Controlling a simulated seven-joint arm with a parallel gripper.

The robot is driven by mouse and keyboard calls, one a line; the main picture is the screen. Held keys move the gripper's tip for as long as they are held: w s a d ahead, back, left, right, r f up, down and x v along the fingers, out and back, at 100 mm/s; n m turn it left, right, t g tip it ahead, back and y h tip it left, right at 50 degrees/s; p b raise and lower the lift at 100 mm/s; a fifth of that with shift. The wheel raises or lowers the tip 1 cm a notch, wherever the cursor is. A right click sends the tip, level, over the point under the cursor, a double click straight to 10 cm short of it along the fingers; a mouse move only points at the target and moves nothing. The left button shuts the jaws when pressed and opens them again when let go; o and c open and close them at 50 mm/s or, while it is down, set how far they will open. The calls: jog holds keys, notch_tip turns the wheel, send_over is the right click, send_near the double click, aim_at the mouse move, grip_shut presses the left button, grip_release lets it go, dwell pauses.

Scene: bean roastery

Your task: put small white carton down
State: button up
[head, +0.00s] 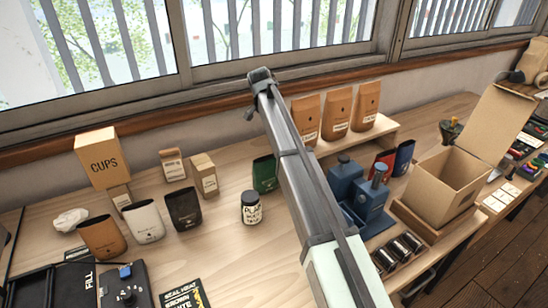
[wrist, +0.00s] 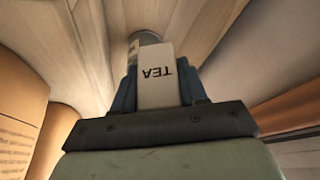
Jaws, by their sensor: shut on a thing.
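The small white carton (wrist: 156,86) shows in the wrist view, with "TEA" printed on it upside down. My gripper (wrist: 158,76) is shut on it, with a dark blue finger on either side. A pale wooden surface lies beyond the carton; I cannot tell whether the carton touches it. In the head view my arm crosses the middle of the bench, and neither my gripper nor the held carton can be made out there.
Several brown bags (head: 337,114) stand on a raised shelf by the window. A dark jar (head: 251,208), a green pouch (head: 264,174) and blue equipment (head: 366,200) stand near my arm. An open cardboard box (head: 440,187) is right. Bare bench lies left of the jar.

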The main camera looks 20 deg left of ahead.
jog(key=shift+f, duration=5.45)
jog(key=shift+f, duration=0.2)
jog(key=o, duration=1)
jog(key=v, duration=1.2)
jog(key=shift+s+r, duration=0.15)
jog(key=shift+r, duration=0.05)
